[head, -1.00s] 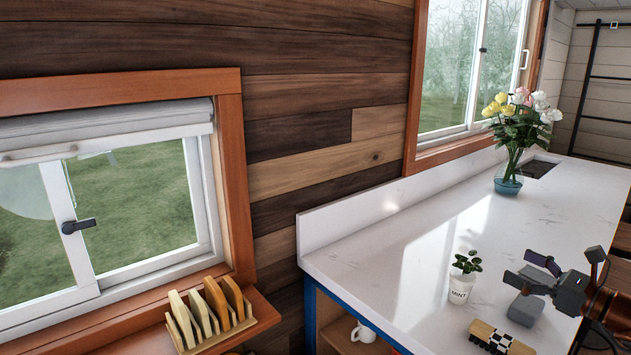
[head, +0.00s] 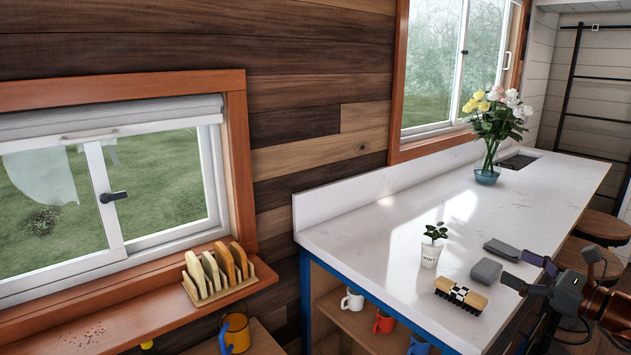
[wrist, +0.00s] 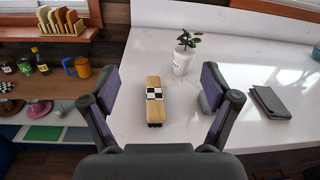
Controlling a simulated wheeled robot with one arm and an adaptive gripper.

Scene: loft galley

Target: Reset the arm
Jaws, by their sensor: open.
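My gripper (head: 525,272) is at the right of the head view, beside the front edge of the white counter (head: 372,238). Its fingers are spread with nothing between them. In the wrist view my gripper (wrist: 160,104) shows both fingers wide apart. A wooden brush with a checkered band (wrist: 155,103) appears between them but lies on the counter beyond. The same brush (head: 446,291) shows whole in the head view, apart from the gripper.
A flower vase (head: 487,174) is farther back. Mugs sit on a shelf under the counter. A toast-rack-like holder (head: 218,292) is on the window ledge.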

